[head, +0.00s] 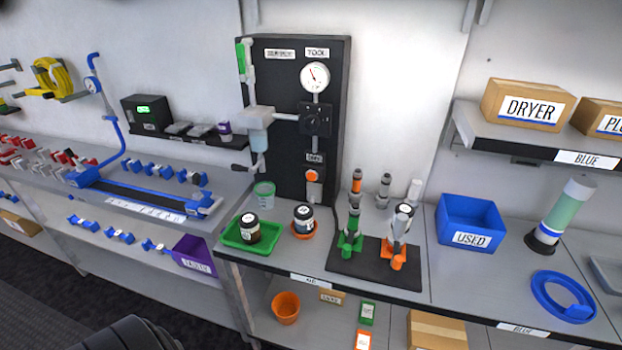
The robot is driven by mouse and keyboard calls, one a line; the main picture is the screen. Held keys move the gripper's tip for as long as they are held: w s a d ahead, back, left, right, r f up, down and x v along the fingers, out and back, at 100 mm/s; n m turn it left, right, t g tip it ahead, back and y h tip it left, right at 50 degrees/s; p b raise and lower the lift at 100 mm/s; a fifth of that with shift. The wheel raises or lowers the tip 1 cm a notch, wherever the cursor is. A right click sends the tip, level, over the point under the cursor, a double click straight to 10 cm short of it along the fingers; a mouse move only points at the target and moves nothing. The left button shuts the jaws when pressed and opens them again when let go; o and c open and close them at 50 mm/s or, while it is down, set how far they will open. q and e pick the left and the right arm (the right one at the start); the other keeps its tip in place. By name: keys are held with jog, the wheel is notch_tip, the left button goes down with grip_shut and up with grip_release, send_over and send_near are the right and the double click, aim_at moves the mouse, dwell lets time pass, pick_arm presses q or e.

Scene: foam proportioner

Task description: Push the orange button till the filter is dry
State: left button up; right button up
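The orange button (313,175) is low on the right side of a black upright panel (283,75), under a small white label. The label's word is too small to read surely. A round white gauge (314,77) and a black knob block (315,119) sit above it. A pale translucent cup-like part (258,138) hangs on the panel's left side. I cannot tell which part is the filter, or whether it is wet or dry. Neither of my grippers is in view. A dark rounded piece, likely part of my body, shows at the bottom left edge.
In front of the panel stand a green tray (231,239) with a dark jar, another jar (303,217) on an orange dish, and a black base (372,279) with green and orange nozzles. A blue bin (470,222) is right.

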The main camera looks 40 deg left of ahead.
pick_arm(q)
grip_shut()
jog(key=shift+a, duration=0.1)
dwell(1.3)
